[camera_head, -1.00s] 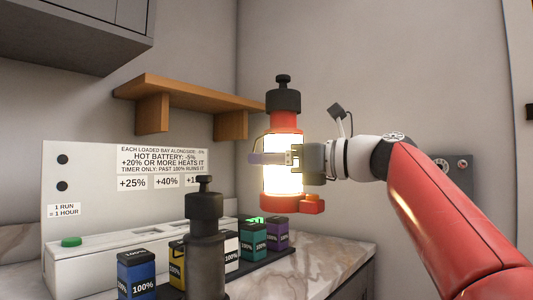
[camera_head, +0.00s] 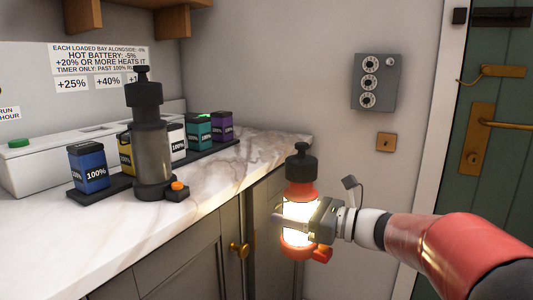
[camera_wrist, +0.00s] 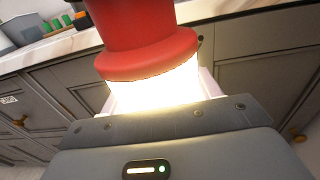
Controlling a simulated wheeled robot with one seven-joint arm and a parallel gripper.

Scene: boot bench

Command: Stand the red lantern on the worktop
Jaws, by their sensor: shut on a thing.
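The red lantern (camera_head: 301,243) has a black cap, a red body and a brightly lit middle. My gripper (camera_head: 298,222) is shut around its glowing middle and holds it nearly upright. In the head view the lantern is in front of the cabinet doors, with its cap near the height of the worktop's right end. In the wrist view the lantern's red part (camera_wrist: 150,35) and lit band fill the middle, and its top is cut off. The marbled worktop (camera_head: 225,172) is to the left of the lantern, and the two look apart.
A dark grey lantern (camera_head: 151,150) stands on the worktop, with several labelled batteries (camera_head: 90,168) behind and beside it. The worktop's right end is clear. A grey dial box (camera_head: 376,82) hangs on the wall. A green door (camera_head: 500,110) is at right.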

